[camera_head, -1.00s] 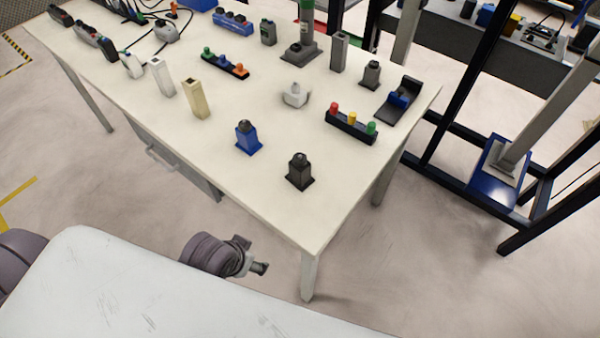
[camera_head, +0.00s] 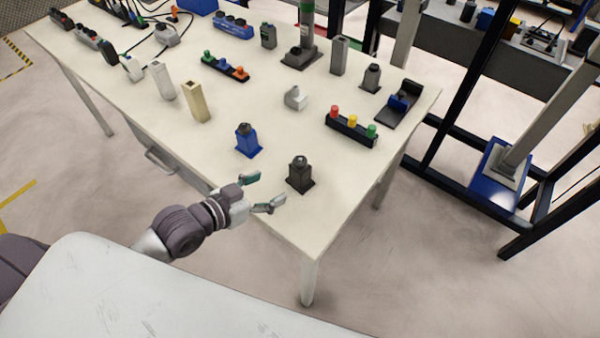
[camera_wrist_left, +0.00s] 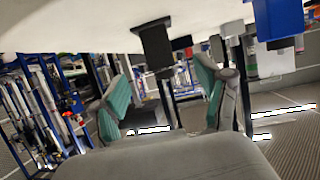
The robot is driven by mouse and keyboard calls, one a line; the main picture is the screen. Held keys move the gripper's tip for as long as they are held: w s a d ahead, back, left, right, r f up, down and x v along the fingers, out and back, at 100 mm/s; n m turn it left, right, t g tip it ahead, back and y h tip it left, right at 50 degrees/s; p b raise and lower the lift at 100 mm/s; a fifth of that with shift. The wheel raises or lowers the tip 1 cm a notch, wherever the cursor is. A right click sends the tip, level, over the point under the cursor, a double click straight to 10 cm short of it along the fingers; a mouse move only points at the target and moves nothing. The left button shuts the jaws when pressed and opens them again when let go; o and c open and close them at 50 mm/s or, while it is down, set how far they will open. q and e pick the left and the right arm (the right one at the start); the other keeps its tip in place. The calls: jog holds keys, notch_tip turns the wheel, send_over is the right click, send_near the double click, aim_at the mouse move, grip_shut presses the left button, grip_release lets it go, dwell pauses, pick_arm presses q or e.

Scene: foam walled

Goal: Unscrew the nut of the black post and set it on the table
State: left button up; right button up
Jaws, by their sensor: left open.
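The black post (camera_head: 300,178) stands upright near the table's front corner. A dark nut (camera_head: 299,161) is at its top. My left gripper (camera_head: 268,188) is over the table's front edge, just left of the black post and apart from it. Its two fingers are spread, with nothing between them. In the left wrist view, the picture is upside down; the black post (camera_wrist_left: 156,48) shows beyond and between the open fingers (camera_wrist_left: 162,72). The white table (camera_head: 240,190) carries the post. My right gripper is not in view.
A blue post (camera_head: 248,142) stands left of and behind the black post. A small white piece (camera_head: 295,97), a rack with coloured pegs (camera_head: 351,127) and a beige block (camera_head: 196,102) stand farther back. Bare tabletop lies to the right and in front of the black post.

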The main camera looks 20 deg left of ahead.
aim_at(294, 174)
pick_arm(q)
jog(key=x, duration=0.5)
jog(key=shift+w+d+f, duration=0.1)
jog(key=shift+w+f, duration=0.05)
jog(key=shift+w, duration=0.15)
jog(key=p+x, duration=0.1)
jog(key=x, duration=0.4)
jog(key=shift+w+d, duration=0.2)
jog(key=shift+d, duration=0.1)
jog(key=shift+s, duration=0.1)
jog(key=c, duration=1.3)
